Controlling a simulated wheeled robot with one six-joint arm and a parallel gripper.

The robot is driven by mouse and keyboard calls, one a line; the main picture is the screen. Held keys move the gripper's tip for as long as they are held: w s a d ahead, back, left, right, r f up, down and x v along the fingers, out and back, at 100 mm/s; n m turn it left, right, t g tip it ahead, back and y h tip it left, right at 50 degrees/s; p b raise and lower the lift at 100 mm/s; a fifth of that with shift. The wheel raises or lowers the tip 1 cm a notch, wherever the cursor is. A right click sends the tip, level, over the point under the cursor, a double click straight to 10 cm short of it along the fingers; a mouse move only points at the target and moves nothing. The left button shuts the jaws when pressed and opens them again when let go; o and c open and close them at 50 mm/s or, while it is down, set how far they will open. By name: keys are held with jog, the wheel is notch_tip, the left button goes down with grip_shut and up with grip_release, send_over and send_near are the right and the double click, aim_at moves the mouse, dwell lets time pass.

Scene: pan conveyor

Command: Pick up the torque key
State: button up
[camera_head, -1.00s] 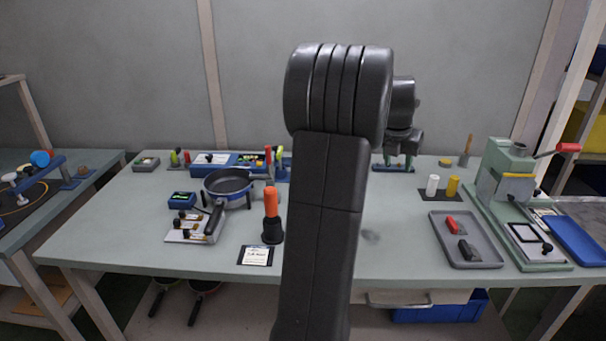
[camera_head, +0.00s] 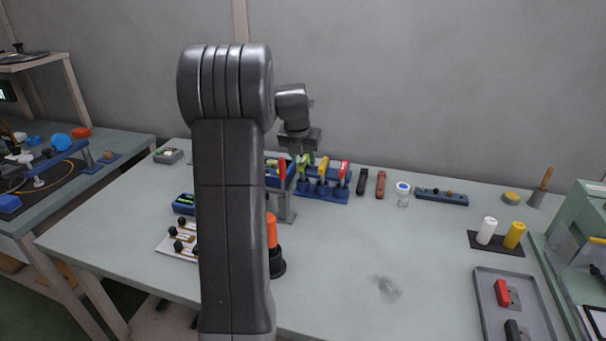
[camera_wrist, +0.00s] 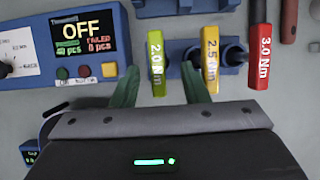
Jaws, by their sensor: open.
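Three torque keys stand in a blue rack (camera_head: 322,194) at the back of the table: a green 2.0 Nm key (camera_wrist: 156,62), a yellow 2.5 Nm key (camera_wrist: 210,62) and a red 3.0 Nm key (camera_wrist: 260,55). In the head view the yellow key (camera_head: 323,166) and red key (camera_head: 343,172) show beside my gripper (camera_head: 303,157). In the wrist view my gripper (camera_wrist: 160,80) is open and empty. Its green fingers lie either side of the green key's lower handle; I see no contact. The right finger is near the yellow key.
A blue tester box (camera_wrist: 95,60) reading OFF stands left of the rack. Right of it lie a black tool (camera_head: 363,182), a red tool (camera_head: 381,184) and a small jar (camera_head: 403,194). An orange-handled tool (camera_head: 272,232) stands in front.

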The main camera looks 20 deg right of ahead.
aim_at(303, 174)
jog(key=x, duration=0.5)
jog(key=shift+w+f, duration=0.25)
jog(key=shift+f, duration=0.1)
jog(key=shift+r, duration=0.1)
grip_shut()
